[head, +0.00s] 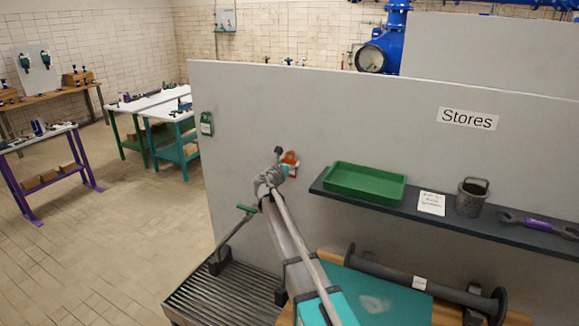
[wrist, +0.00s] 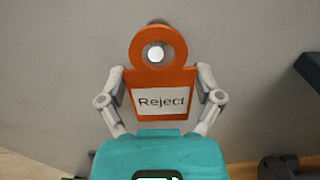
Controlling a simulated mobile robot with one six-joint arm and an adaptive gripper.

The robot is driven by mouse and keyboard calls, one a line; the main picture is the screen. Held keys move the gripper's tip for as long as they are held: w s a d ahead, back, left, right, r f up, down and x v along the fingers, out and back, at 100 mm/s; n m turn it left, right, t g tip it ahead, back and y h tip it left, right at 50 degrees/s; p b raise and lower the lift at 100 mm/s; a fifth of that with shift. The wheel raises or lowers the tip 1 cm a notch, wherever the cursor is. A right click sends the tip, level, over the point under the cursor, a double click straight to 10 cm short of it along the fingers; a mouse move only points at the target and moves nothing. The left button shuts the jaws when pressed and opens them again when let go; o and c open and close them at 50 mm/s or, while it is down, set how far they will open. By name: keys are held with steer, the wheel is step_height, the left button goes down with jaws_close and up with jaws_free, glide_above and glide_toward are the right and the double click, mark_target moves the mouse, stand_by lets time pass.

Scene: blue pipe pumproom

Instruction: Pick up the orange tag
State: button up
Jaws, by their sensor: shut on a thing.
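The orange tag (wrist: 162,77) hangs against a grey panel, with a white label reading "Reject". A round pale peg end (wrist: 156,54) shows in the hole of its ring-shaped top. My gripper (wrist: 161,82) is shut on the tag, one finger against each side edge below the ring. In the head view the tag (head: 290,158) is a small orange patch on the panel, partly hidden by my gripper (head: 280,168).
A shelf (head: 325,188) right of the tag holds a green tray (head: 365,183), a paper note, a grey pot (head: 472,197) and a purple-handled wrench (head: 540,223). A green tag (head: 206,124) hangs left on the panel (head: 240,110). A slatted platform (head: 215,298) stands below.

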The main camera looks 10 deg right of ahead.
steer(key=shift+r, duration=0.15)
steer(key=shift+r+p, duration=0.6)
steer(key=shift+p, duration=0.1)
steer(key=v, duration=0.4)
step_height(320, 180, up, 14)
steer(key=p, duration=1.3)
steer(key=shift+f+p, duration=0.25)
steer(key=shift+p, duration=0.05)
steer(key=shift+f, duration=0.1)
